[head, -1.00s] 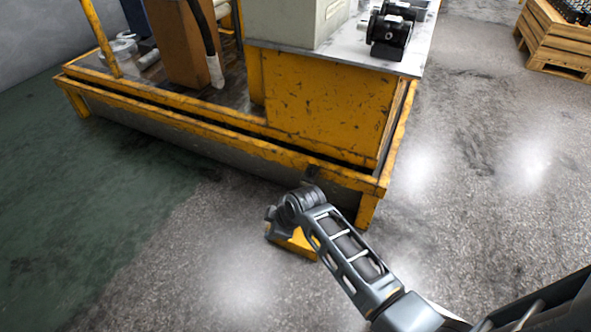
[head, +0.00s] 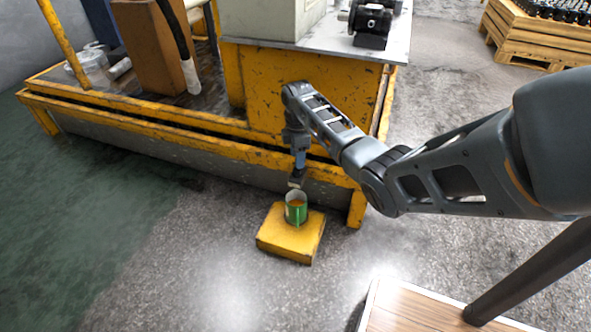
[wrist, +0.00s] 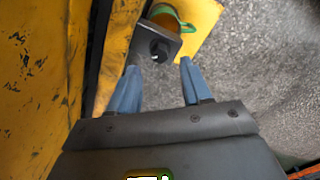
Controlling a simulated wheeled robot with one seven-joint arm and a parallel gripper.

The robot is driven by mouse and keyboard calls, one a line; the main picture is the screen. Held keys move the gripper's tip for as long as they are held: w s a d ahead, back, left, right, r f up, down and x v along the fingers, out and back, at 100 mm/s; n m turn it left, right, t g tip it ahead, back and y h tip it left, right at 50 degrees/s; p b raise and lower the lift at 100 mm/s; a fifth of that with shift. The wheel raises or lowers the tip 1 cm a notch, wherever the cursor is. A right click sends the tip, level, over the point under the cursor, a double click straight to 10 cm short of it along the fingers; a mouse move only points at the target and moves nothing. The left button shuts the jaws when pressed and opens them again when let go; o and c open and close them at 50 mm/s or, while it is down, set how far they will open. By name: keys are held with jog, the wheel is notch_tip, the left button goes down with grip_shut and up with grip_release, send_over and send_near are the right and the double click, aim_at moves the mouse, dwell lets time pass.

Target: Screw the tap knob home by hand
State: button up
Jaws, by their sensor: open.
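A dark knob (wrist: 160,49) shows in the wrist view on a small grey block (wrist: 150,38), which looks like the tap. In the head view a small dark block (head: 297,179), likely the same tap, sits low at the front of the yellow machine, just above a green cup. My gripper (wrist: 159,64) is open and empty, pointing down, with its blue fingers spread to the left and right of the knob. The knob lies just beyond the line between the fingertips; no contact is visible. In the head view my gripper (head: 299,163) hangs just above the tap.
The green cup (head: 296,213) with orange contents stands on a yellow block (head: 290,241) on the floor below the tap. The yellow machine frame (head: 200,134) is close beside my gripper. A wooden-topped surface (head: 410,312) is at lower right. Open floor lies in front.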

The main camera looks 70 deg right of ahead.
aim_at(297, 172)
notch_tip(297, 172, down, 5)
jog(key=shift+f+b, duration=0.15)
jog(key=shift+b, duration=0.95)
jog(key=shift+c, duration=0.5)
grip_shut()
